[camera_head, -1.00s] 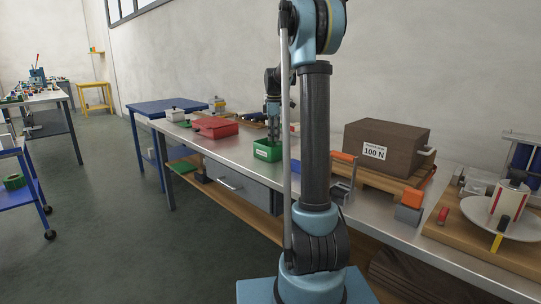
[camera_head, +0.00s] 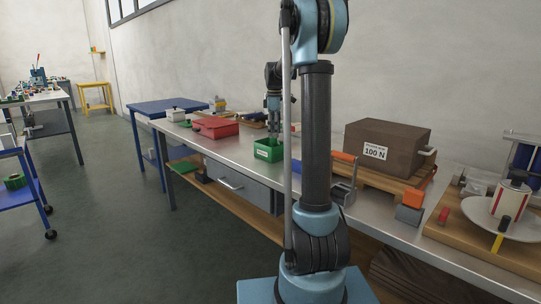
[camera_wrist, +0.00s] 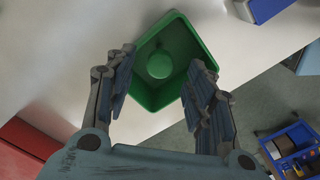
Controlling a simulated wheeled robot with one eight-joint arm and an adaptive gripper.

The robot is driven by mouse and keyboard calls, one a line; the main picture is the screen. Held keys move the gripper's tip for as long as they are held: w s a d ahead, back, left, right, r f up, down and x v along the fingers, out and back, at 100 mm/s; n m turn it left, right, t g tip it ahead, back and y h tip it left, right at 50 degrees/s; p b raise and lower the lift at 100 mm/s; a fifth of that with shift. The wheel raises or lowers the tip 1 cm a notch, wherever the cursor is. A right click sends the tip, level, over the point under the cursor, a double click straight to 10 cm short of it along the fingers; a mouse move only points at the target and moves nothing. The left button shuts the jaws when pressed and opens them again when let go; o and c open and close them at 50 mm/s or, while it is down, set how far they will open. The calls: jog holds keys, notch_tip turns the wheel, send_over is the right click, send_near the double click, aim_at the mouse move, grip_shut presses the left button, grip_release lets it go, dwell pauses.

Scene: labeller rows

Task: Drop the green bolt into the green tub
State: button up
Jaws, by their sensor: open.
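The green tub (camera_head: 268,154) stands on the workbench, left of my arm in the head view. In the wrist view the tub (camera_wrist: 158,101) lies below my gripper, its open top facing me. A round green piece, which looks like the head of the green bolt (camera_wrist: 159,65), shows within the tub's outline, apart from both fingers. I cannot tell its exact height in the tub. My gripper (camera_wrist: 162,62) is open and empty, with one finger on each side of the tub in the picture. In the head view my gripper (camera_head: 274,128) is just above the tub.
A red box (camera_head: 215,127) stands left of the tub and also shows in the wrist view (camera_wrist: 26,148). A blue thing (camera_wrist: 268,8) lies near the tub. A brown 100 N block (camera_head: 387,147) stands on the right. The bench's front edge runs close to the tub.

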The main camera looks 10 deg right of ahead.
notch_tip(320, 180, up, 10)
jog(key=shift+f, duration=0.2)
